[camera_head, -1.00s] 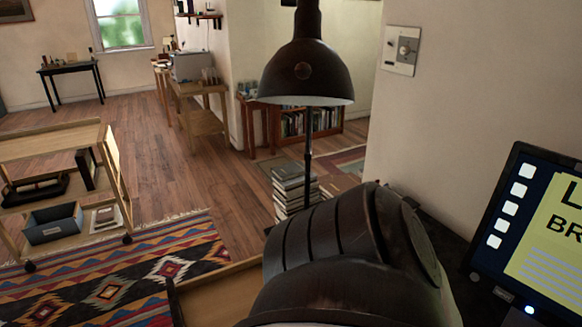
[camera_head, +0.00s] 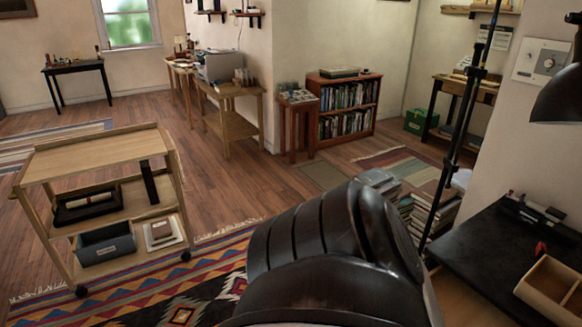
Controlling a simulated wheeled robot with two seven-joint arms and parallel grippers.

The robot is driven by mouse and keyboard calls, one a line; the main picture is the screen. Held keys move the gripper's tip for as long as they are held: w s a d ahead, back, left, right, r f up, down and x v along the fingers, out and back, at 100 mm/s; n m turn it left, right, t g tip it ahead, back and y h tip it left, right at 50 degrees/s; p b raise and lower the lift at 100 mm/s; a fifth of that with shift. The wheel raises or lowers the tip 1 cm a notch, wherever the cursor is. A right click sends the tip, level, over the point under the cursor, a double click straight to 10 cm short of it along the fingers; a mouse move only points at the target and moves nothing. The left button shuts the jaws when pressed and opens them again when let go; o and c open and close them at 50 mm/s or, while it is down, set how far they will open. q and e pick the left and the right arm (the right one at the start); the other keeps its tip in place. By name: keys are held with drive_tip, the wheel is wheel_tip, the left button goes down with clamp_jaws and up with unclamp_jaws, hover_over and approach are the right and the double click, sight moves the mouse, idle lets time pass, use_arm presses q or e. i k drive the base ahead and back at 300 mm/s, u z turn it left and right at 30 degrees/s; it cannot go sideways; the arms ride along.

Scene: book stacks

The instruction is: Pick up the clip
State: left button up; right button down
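I cannot make out a clip for certain in the head view. A small red item (camera_head: 541,248) lies on the black desk top (camera_head: 490,255) at the right, too small to identify. Neither of my grippers shows. A large dark rounded part of my own arm fills the bottom middle and hides the floor and part of the rug behind it.
A wooden cart (camera_head: 95,155) with trays stands at left on a patterned rug (camera_head: 190,290). Book stacks (camera_head: 400,205) stand beside a black lamp pole (camera_head: 455,130). A wooden organizer (camera_head: 555,290) sits at lower right. Bare floor lies beyond the cart.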

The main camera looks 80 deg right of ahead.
sight(541, 249)
drive_tip(key=z, duration=2.15)
drive_tip(key=i, duration=2.05)
drive_tip(key=z, duration=1.75)
drive_tip(key=i, duration=0.7)
drive_tip(key=z, duration=0.9)
